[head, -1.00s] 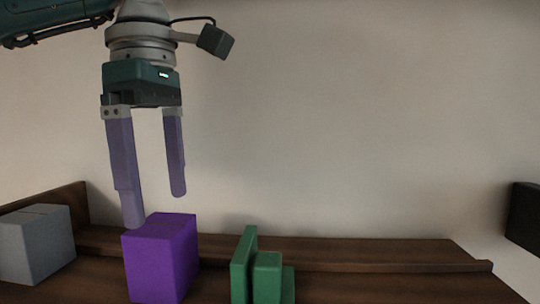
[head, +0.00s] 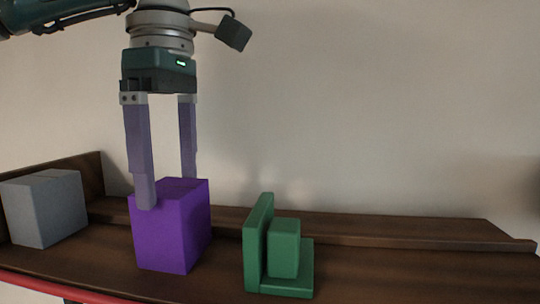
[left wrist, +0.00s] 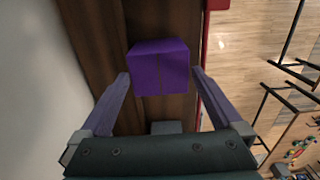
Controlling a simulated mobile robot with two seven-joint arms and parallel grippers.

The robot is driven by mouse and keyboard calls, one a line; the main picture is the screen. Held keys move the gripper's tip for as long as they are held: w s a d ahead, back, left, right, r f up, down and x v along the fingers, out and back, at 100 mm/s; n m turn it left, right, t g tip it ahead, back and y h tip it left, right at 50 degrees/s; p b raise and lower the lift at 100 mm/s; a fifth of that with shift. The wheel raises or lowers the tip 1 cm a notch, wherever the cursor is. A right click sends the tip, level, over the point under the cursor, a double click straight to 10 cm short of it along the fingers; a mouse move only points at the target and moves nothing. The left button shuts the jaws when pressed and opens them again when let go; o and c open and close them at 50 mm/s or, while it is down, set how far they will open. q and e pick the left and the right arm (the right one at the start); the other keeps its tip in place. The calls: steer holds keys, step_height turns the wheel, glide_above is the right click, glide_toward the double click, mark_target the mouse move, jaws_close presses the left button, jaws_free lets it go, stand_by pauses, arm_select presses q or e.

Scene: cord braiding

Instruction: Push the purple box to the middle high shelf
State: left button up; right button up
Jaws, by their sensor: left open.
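The purple box (head: 170,232) stands upright on a brown wooden shelf (head: 215,275), between a grey box and a green stand. My left gripper (head: 168,192) is open and points down at the box's top. In the head view one fingertip overlaps the box's upper front edge and the other goes down behind its top. In the left wrist view the purple box (left wrist: 158,68) lies just beyond and between the two spread fingertips (left wrist: 160,75). I cannot tell whether a finger touches it. My right gripper is not in view.
The grey box (head: 45,208) stands at the left by the shelf's raised end. The green stand (head: 280,250) is close to the right of the purple box. A wooden ledge (head: 380,228) runs along the back wall. The shelf's right part is clear. A red edge (head: 40,288) runs along the front.

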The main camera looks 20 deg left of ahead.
mark_target(173, 214)
arm_select(q)
step_height(173, 214, down, 6)
steer(key=b, duration=0.3)
steer(key=shift+r, duration=0.15)
steer(key=c, duration=1.2)
